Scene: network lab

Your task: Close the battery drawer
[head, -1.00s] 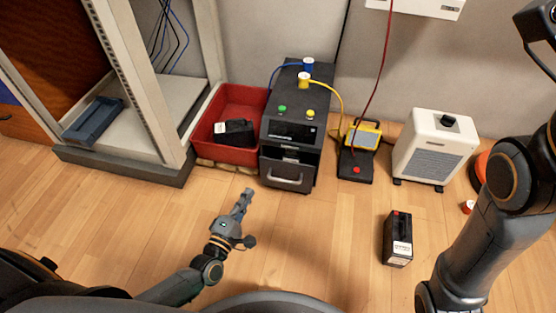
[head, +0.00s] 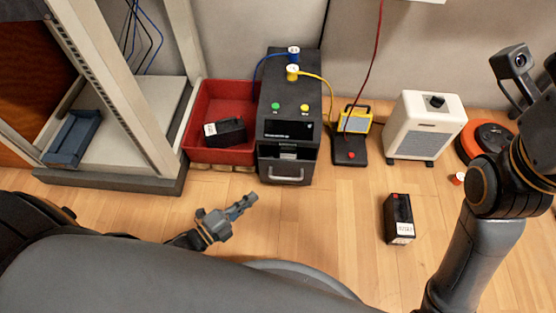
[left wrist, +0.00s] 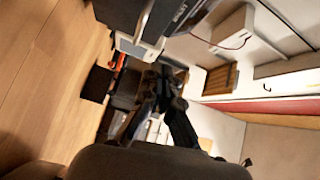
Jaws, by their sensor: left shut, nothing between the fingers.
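The black power unit (head: 291,95) stands on the floor against the wall, with a green and a yellow button on top. Its battery drawer (head: 287,173) is low on the front, with a silver handle. The drawer front sits a little forward of the unit, and a light label shows in the gap above it. My left gripper (head: 251,198) is shut and empty, in front of the drawer and to its left, apart from it. Its fingers also show in the left wrist view (left wrist: 163,80). My right arm is at the right; its gripper is out of frame.
A red bin (head: 240,156) holding a black battery (head: 225,132) stands left of the unit. A rack (head: 110,180) is further left. A yellow-black device (head: 351,140), a white heater (head: 427,128) and a loose battery (head: 398,218) are to the right. The floor before the drawer is clear.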

